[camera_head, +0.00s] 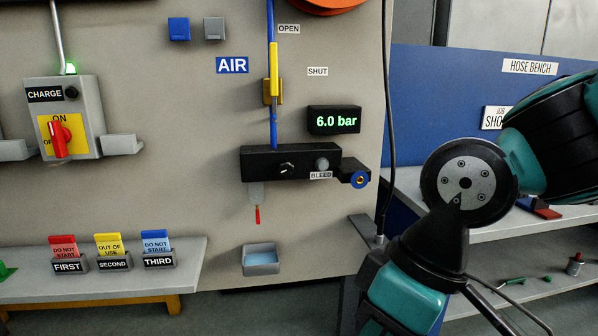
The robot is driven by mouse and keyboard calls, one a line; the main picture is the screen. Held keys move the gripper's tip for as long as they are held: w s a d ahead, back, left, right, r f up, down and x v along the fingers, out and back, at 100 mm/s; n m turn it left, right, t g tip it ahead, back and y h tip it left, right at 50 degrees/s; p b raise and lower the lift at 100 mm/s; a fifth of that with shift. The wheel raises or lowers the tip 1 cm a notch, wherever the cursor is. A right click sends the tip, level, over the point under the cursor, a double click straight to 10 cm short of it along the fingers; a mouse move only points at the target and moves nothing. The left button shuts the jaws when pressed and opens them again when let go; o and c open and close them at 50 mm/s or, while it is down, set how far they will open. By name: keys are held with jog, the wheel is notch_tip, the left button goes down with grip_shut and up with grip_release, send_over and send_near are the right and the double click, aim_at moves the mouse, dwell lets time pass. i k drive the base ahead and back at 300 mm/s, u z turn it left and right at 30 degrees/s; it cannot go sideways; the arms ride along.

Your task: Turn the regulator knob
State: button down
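The regulator knob (287,169) is a small black dial with a white mark. It sits on the front of a black regulator block (255,162) on the grey wall panel. The display (334,120) above it to the right reads 6.0 bar in green. My gripper does not show; only teal and black links of my arm are in view at the right, apart from the knob.
The yellow valve lever (273,62) stands upright above. A small tray (261,262) sits below. A black hose (387,120) hangs at the panel's right edge.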

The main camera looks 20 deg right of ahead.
aim_at(286, 169)
jog(key=u, duration=1.1)
jog(key=i, duration=0.5)
jog(key=z, duration=1.25)
